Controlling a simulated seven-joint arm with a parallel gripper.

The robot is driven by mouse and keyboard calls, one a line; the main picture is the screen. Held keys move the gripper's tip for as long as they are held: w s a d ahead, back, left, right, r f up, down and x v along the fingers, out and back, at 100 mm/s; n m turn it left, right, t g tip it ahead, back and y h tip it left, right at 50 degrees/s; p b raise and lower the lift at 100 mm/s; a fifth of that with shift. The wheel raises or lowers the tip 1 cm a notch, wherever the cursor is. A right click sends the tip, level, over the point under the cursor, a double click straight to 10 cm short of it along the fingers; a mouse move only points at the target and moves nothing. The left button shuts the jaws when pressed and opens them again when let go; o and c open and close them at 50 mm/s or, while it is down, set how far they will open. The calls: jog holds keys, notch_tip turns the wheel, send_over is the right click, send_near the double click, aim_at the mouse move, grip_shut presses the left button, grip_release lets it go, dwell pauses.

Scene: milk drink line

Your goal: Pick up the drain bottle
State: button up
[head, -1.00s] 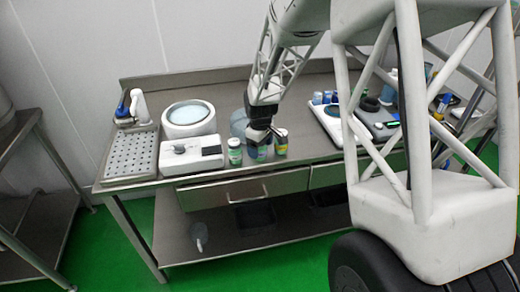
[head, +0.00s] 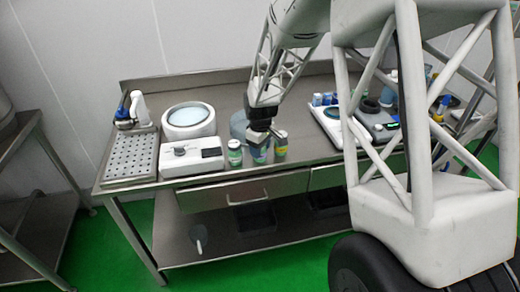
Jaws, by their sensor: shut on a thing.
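Three small bottles stand in a row near the front edge of the steel table: a green left bottle (head: 235,153), a green-and-blue middle bottle (head: 260,157) and a green-and-yellow right bottle (head: 281,147). Their labels are too small to read, so I cannot tell by name which is the drain bottle. My gripper (head: 261,143) comes down from above onto the middle bottle and is shut on it. Its jaws hide the top of that bottle. The bottle is upright, and I see no clear gap beneath it.
A bluish round container (head: 239,124) stands just behind the bottles. A white device (head: 191,157), a white round-topped unit (head: 189,120) and a perforated tray (head: 130,157) are to the left. A white tray with blue-capped items (head: 330,117) is to the right.

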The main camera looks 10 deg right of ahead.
jog(key=shift+r, duration=0.75)
notch_tip(320, 180, up, 2)
jog(key=s+r, duration=0.1)
jog(key=s, duration=1.5)
jog(key=shift+r, duration=0.25)
jog(key=shift+w, duration=0.1)
jog(key=w+a+r, duration=0.3)
jog(key=w+a, duration=0.5)
jog(key=w, duration=0.4)
jog(key=w+a+r, duration=0.3)
jog(key=w+a, duration=0.5)
jog(key=w, duration=0.4)
jog(key=w+a+r, duration=0.3)
jog(key=w+a, duration=0.5)
jog(key=w, duration=0.5)
jog(key=shift+r, duration=0.15)
jog(key=shift+f, duration=0.2)
dwell(0.4)
